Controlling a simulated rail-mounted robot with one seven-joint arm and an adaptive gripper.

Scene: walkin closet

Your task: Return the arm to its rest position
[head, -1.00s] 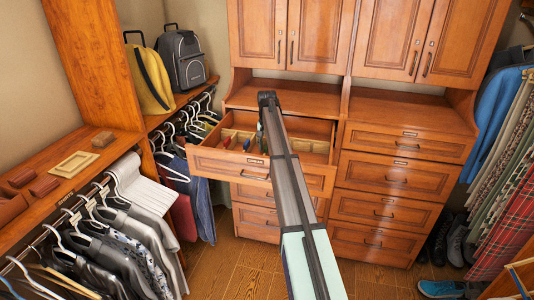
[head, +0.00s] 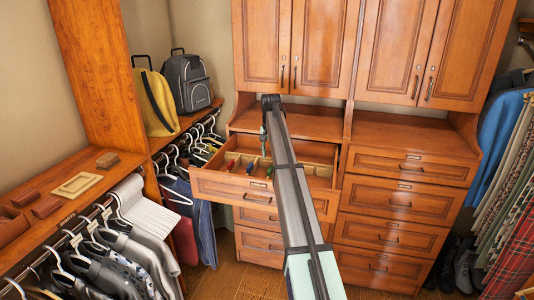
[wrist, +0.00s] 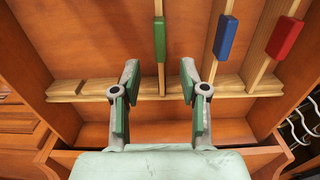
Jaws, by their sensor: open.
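My arm reaches forward in the head view to the open top drawer (head: 233,188) of the left dresser. My gripper (wrist: 158,72) is open and empty in the wrist view, above the drawer. A green block (wrist: 160,39), a blue block (wrist: 225,38) and a red block (wrist: 284,38) sit on the light wooden dividers ahead of the fingers. My gripper's far end shows in the head view (head: 264,132) only in part, at the drawer's middle. My arm hides part of the drawer.
Hanging clothes (head: 115,255) and a shelf (head: 62,195) line the left. A yellow bag (head: 153,101) and a grey backpack (head: 187,80) stand on the left shelf. A closed dresser (head: 398,200) stands right of the drawer. Patterned clothes (head: 515,190) hang at the right edge.

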